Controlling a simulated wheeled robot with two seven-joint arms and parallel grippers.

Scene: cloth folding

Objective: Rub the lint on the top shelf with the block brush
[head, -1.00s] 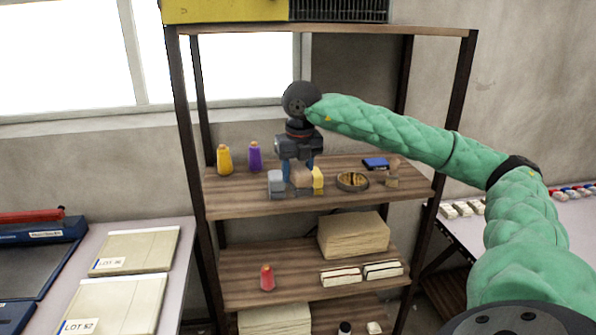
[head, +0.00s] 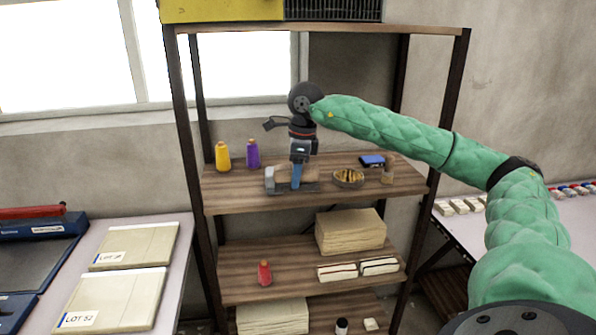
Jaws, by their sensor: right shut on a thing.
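My right gripper (head: 297,182) reaches down to the upper wooden shelf (head: 225,190) of the rack, seen side-on with a blue finger showing. It is shut on a tan block with a grey end, which looks like the block brush (head: 311,174). The finger covers the block's middle. The block is low at the shelf surface; whether it touches the wood is hard to tell. A dark grey strip shows along its underside. I cannot make out the lint. My left gripper is not in view.
A yellow bottle (head: 222,156) and a purple bottle (head: 252,154) stand left of the gripper. A round bowl (head: 348,178), a blue item (head: 371,161) and a small tan item (head: 388,170) are to its right. A rack post (head: 449,110) stands right of the shelf.

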